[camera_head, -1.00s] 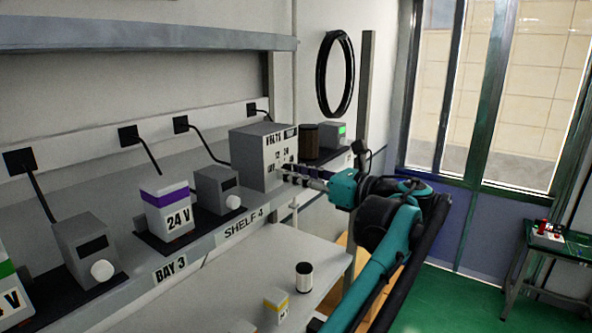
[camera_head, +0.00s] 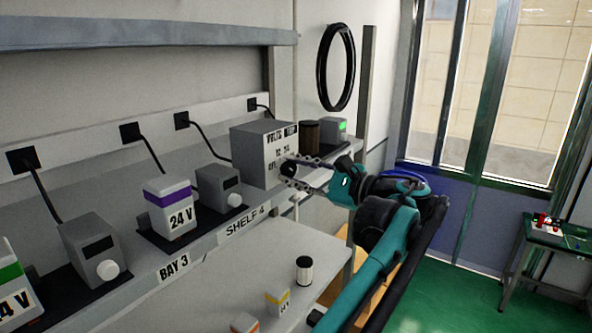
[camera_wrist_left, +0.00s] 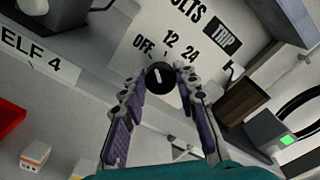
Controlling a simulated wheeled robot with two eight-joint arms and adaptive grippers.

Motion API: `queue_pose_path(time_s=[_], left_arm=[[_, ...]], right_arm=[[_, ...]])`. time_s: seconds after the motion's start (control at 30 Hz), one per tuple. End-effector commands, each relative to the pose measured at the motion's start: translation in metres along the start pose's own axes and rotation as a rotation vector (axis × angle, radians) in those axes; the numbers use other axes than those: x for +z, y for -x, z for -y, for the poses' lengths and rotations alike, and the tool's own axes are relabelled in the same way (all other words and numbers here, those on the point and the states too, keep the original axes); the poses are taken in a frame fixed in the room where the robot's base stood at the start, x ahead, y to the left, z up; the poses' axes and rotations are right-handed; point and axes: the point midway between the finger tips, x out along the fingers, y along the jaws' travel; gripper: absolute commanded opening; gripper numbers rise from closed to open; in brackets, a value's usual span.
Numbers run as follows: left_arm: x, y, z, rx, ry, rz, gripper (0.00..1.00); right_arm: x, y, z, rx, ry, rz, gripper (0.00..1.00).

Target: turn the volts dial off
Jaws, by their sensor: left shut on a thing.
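The volts dial is a round black knob (camera_wrist_left: 160,77) with a white pointer line on the front of a grey box (camera_head: 258,158). The box face carries the markings OFF, 12 and 24 and a TRIP label (camera_wrist_left: 224,34). In the left wrist view the pointer line leans up and left; I cannot tell exactly which marking it meets. My left gripper (camera_wrist_left: 160,80) has one finger on each side of the knob and is shut on it. In the head view the gripper (camera_head: 288,170) reaches the box from the right. My right gripper is not in view.
A brown cylinder (camera_head: 308,136) and a small unit with a green light (camera_head: 333,130) stand right of the box. A grey unit (camera_head: 219,187) and a purple-banded 24 V block (camera_head: 169,205) stand left of it. A lower table (camera_head: 235,272) holds small items.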

Motion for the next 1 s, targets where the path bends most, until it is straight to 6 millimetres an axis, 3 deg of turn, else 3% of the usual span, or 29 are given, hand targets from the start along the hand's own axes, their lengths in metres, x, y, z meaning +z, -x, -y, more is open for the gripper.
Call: queue_pose_path(time_s=[0.3, 0.83, 0.87, 0.9, 0.93, 1.0], left_arm=[[0.0007, -0.0005, 0.0002, -0.002, 0.121, 0.002, 0.01], [0.0006, -0.0005, 0.0001, -0.001, 0.145, 0.001, 0.01], [0.0006, -0.0005, 0.0001, -0.001, 0.145, 0.001, 0.32], [0.0006, -0.0005, 0.0, -0.001, 0.145, 0.001, 0.43], [0.0006, -0.0004, 0.0, -0.001, 0.145, 0.001, 0.51], [0.0004, -0.0004, -0.0001, -0.001, 0.145, 0.001, 0.51]], right_arm=[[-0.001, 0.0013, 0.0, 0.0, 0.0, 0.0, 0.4], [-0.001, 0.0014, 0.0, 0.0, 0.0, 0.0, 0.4], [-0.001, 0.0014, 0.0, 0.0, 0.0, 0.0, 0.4], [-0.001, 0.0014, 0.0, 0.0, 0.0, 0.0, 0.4], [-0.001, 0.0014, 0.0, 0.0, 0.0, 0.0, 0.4], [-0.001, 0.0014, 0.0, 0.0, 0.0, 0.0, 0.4]])
